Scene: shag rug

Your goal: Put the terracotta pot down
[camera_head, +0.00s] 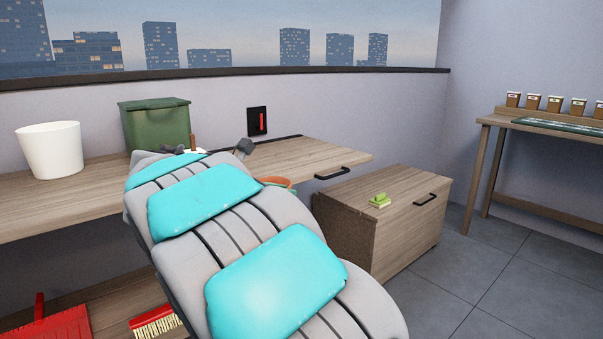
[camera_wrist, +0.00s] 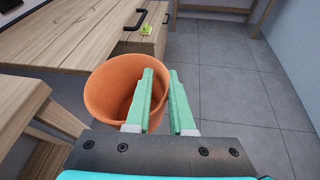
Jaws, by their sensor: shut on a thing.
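The terracotta pot (camera_wrist: 104,92) is in the wrist view, left of centre, its open mouth facing the camera and its inside empty as far as I see. My gripper (camera_wrist: 161,72) is shut on the pot's wall at its right side, one green finger inside the rim and one outside. In the head view only a bit of the pot's orange rim (camera_head: 275,181) shows past my arm, near the counter's front edge. My arm hides the rest. I cannot tell how high the pot's base is.
A wooden counter (camera_head: 60,207) holds a white bucket (camera_head: 52,150) and a green bin (camera_head: 156,125). A low cabinet (camera_head: 400,200) has a green block (camera_head: 380,200) on top. A red dustpan (camera_head: 50,325) and brush (camera_head: 155,322) lie low left. Tiled floor (camera_head: 510,270) at right is clear.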

